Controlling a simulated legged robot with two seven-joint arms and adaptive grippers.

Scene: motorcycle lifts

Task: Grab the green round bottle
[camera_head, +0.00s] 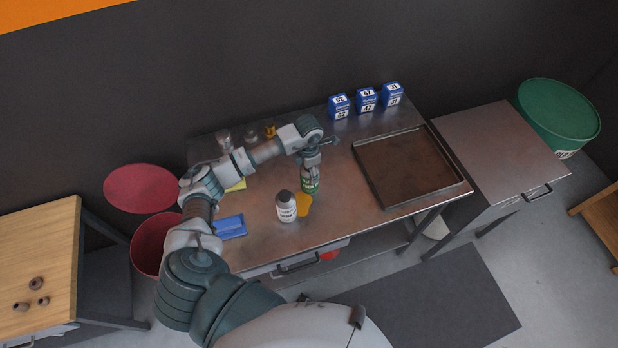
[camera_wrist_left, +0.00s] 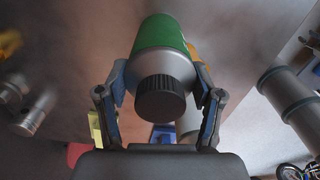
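The green round bottle (camera_head: 310,185) stands upright on the metal workbench, with a grey shoulder and a dark cap. In the left wrist view the green bottle (camera_wrist_left: 163,48) points its black ribbed cap toward the camera. My left gripper (camera_head: 312,168) is over the bottle's top, pointing down. In the left wrist view the fingers of my left gripper (camera_wrist_left: 161,70) stand wide apart on either side of the bottle's shoulder. A narrow gap shows on the left side; contact on the right side is unclear. My right gripper is out of view.
A white bottle (camera_head: 286,207) stands close in front, with a yellow item (camera_head: 304,203) beside it. A blue item (camera_head: 231,226) lies to the left. Three numbered blue containers (camera_head: 366,99) stand at the back. A brown-bottomed tray (camera_head: 410,168) lies to the right.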

